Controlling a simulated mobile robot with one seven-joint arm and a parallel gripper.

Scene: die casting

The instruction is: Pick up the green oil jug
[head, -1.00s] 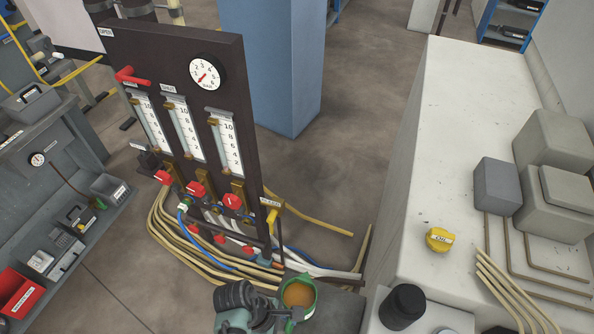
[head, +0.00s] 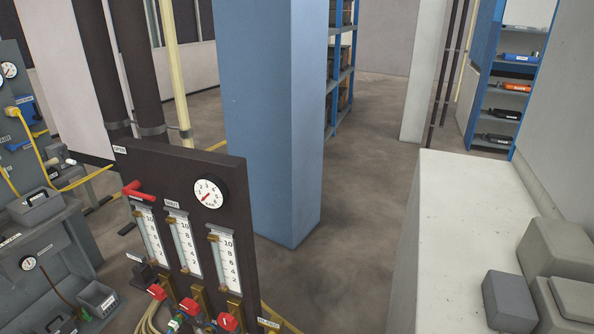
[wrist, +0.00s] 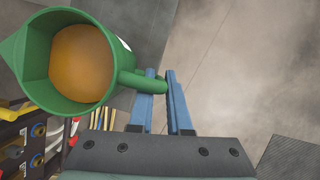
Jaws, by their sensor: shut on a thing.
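The green oil jug (wrist: 116,62) is in the upper left of the wrist view, seen from above with amber oil inside. Its handle reaches right to between the two blue fingers of my gripper (wrist: 160,88). The fingers are shut on the handle. The floor shows beyond the jug. Neither the jug nor my gripper shows in the head view now.
A dark panel (head: 130,180) with gauges, red valves and hoses stands at the lower left of the head view. A blue column (head: 270,120) rises behind it. A pale machine top (head: 455,220) with grey boxes is at right. Open floor (head: 365,180) lies between.

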